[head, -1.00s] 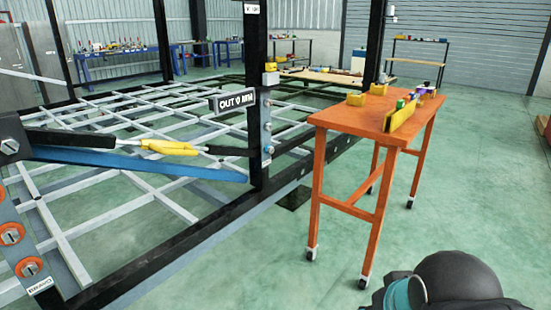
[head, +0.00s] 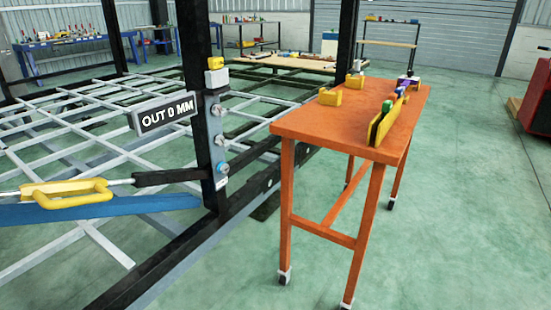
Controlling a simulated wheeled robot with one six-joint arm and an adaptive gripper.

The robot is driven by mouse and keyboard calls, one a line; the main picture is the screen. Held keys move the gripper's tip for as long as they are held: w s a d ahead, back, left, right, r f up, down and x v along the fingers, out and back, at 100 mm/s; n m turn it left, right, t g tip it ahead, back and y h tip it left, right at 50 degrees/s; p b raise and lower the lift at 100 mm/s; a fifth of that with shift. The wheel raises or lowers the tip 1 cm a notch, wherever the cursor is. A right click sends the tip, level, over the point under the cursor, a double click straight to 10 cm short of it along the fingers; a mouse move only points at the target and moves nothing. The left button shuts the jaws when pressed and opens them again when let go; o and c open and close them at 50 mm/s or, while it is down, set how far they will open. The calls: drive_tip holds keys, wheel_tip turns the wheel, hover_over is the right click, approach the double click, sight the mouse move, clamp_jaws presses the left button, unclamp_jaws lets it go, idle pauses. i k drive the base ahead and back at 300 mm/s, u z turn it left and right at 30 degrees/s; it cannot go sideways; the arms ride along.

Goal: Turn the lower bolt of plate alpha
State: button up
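A narrow grey plate (head: 214,140) with bolts in a vertical row is fixed to the black post (head: 196,90). Its lowest visible bolt (head: 223,168) sits near the foot of the post, just above a small white label (head: 221,184). The label is too small to read, so I cannot tell whether this is plate alpha. A sign (head: 165,115) beside the plate reads "OUT 0 MM". My gripper is not in view.
An orange wheeled table (head: 300,122) with yellow holders and small items stands right of the post. A yellow-handled bar (head: 70,193) and a blue beam (head: 110,210) run left from the post. A red cabinet (head: 538,100) is far right. Green floor is open at right.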

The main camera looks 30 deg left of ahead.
sight(223, 167)
drive_tip(key=z, duration=0.05)
drive_tip(key=i, duration=0.6)
drive_tip(key=u, duration=0.65)
drive_tip(key=i, duration=0.55)
drive_tip(key=u, duration=0.6)
